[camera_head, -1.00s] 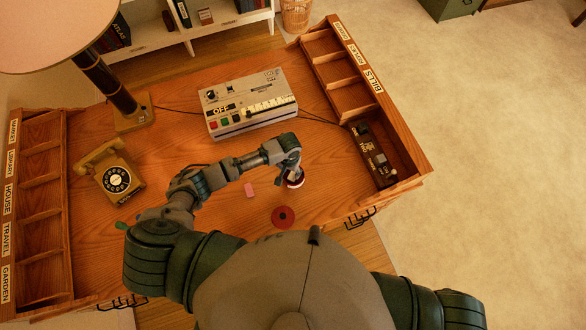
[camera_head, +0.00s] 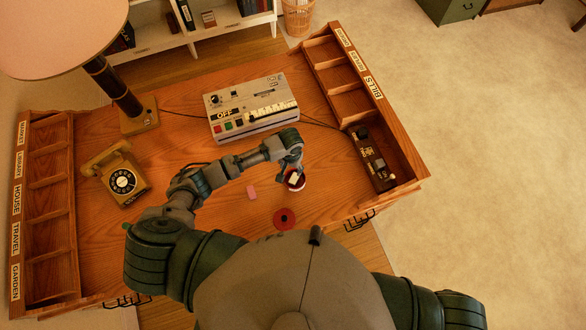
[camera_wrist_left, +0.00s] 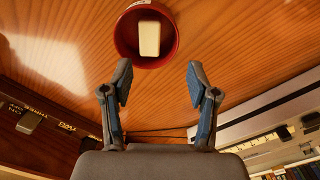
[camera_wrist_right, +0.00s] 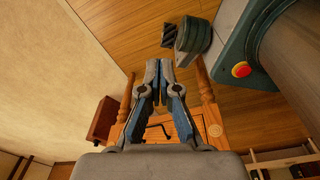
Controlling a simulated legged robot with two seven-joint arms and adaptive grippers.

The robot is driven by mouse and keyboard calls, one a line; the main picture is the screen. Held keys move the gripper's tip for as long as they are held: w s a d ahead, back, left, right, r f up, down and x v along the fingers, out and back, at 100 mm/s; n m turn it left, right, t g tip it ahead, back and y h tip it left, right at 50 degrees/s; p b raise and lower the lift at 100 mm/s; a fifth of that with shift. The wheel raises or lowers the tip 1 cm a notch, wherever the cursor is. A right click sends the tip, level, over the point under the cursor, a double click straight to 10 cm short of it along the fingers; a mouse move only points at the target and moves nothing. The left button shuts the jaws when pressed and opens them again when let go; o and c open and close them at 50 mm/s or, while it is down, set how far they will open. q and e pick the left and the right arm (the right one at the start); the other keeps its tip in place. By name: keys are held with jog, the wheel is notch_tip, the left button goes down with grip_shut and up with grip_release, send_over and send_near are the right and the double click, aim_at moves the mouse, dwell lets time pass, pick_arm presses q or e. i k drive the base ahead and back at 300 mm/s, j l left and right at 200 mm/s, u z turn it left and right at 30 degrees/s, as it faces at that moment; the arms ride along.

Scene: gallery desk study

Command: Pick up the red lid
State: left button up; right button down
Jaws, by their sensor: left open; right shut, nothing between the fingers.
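The red lid (camera_head: 284,219) lies flat on the desk near its front edge, a round disc with a dark knob in the middle. Behind it stands a round red container (camera_head: 303,185), with a pale block (camera_head: 295,179) inside. In the left wrist view the red container (camera_wrist_left: 119,38) and the pale block (camera_wrist_left: 149,38) lie just beyond the fingertips. My left gripper (camera_wrist_left: 158,82) is open and empty beside the container, behind the lid. The lid does not show in either wrist view. My right gripper (camera_wrist_right: 158,75) is shut and empty, away from the lid.
A pink block (camera_head: 251,192) lies left of the container. A grey machine (camera_head: 252,108) stands behind, a yellow telephone (camera_head: 122,180) at the left. Wooden compartment racks line the left (camera_head: 72,215) and right (camera_head: 345,75) desk sides. The desk around the lid is clear.

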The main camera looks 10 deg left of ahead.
aim_at(284, 219)
jog(key=k+l, duration=0.85)
